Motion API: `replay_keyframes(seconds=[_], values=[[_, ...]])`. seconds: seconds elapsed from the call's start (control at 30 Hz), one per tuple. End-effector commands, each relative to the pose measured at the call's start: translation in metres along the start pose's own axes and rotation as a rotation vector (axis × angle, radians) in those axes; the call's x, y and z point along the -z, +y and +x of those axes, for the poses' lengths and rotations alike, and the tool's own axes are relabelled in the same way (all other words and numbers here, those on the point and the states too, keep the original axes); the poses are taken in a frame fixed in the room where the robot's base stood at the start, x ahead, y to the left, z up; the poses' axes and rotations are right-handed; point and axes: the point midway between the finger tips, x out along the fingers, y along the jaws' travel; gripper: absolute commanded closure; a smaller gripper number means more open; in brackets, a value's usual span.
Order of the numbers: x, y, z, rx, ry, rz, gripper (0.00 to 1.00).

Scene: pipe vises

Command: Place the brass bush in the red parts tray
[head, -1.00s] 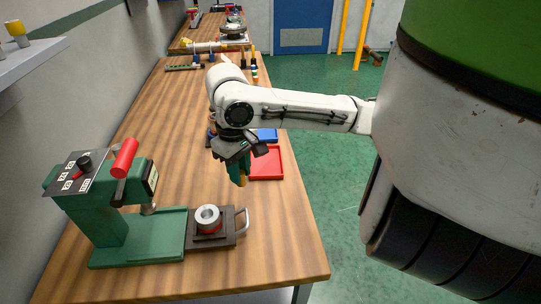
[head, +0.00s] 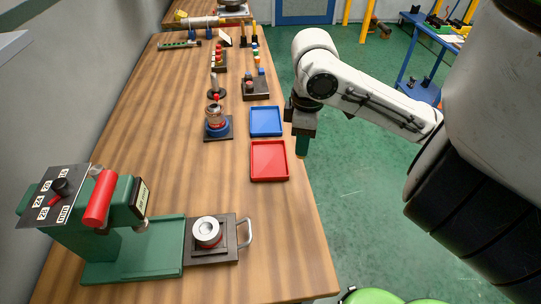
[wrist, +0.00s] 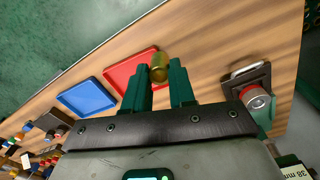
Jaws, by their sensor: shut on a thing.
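My gripper (head: 302,153) hangs just right of the red parts tray, by the table's right edge, fingers pointing down. In the wrist view, my gripper (wrist: 161,80) is shut on the brass bush (wrist: 159,67), a small gold-coloured cylinder between the two green fingertips. The bush cannot be made out in the head view. The red parts tray (head: 268,160) is shallow, square and empty, flat on the wooden bench. In the wrist view the red tray (wrist: 122,73) lies behind and left of the bush, partly hidden by a finger.
A blue tray (head: 265,121) lies just beyond the red one. A green press (head: 125,240) with a red handle stands at the near left, beside a dark fixture (head: 212,253) holding a metal ring. A vise-like stand (head: 217,125) is left of the trays. Bench is clear before the red tray.

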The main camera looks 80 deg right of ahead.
Motion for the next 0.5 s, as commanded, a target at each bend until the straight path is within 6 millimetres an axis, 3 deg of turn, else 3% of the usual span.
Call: replay_keyframes(seconds=[0.03, 0.33, 0.5], values=[[0.004, 0.003, 0.009, -0.004, 0.001, -0.004, 1.00], [0.058, 0.044, 0.030, 0.002, -0.002, 0.000, 1.00], [0.076, 0.060, 0.062, 0.002, -0.003, 0.002, 1.00]])
